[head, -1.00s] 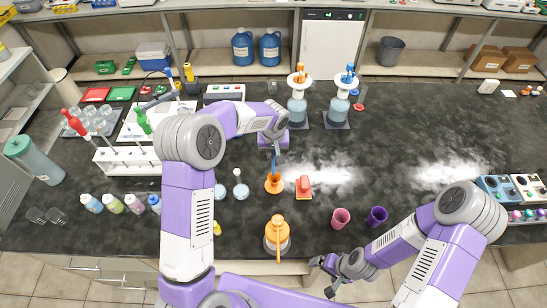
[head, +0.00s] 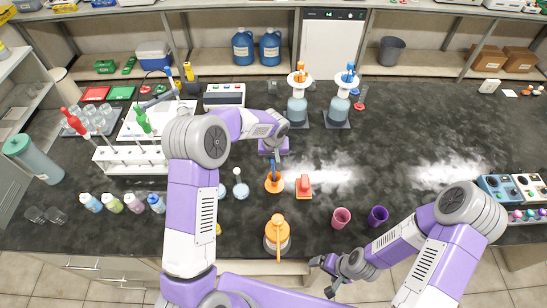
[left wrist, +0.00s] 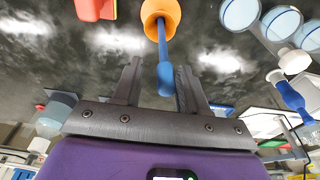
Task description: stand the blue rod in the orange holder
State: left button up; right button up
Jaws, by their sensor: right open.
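The orange holder (head: 274,185) stands on the dark bench near the middle, and its round top shows at the upper edge of the left wrist view (left wrist: 160,12). The blue rod (left wrist: 164,60) has its far end at the holder's opening and appears to stand in it, roughly upright. My left gripper (left wrist: 158,85) is open, with one finger on each side of the rod's near end and visible gaps to it. In the head view the left gripper (head: 272,156) is just behind the holder, its fingers mostly hidden. My right gripper (head: 322,275) is open and empty by the front edge.
An orange-topped vessel (head: 277,236) stands in front. Pink (head: 341,218) and purple (head: 377,216) cups stand to the right. A test-tube rack (head: 130,158) is at left. The right middle bench is mostly clear.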

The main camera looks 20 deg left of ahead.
pick_arm(q)
jog(key=shift+r+p, duration=0.4)
jog(key=shift+p, duration=0.05)
notch_tip(320, 180, up, 12)
jog(key=s, duration=0.1)
jog(key=shift+s+d+b, duration=0.3)
jog(key=shift+s+b, duration=0.1)
jog(key=shift+f, duration=0.1)
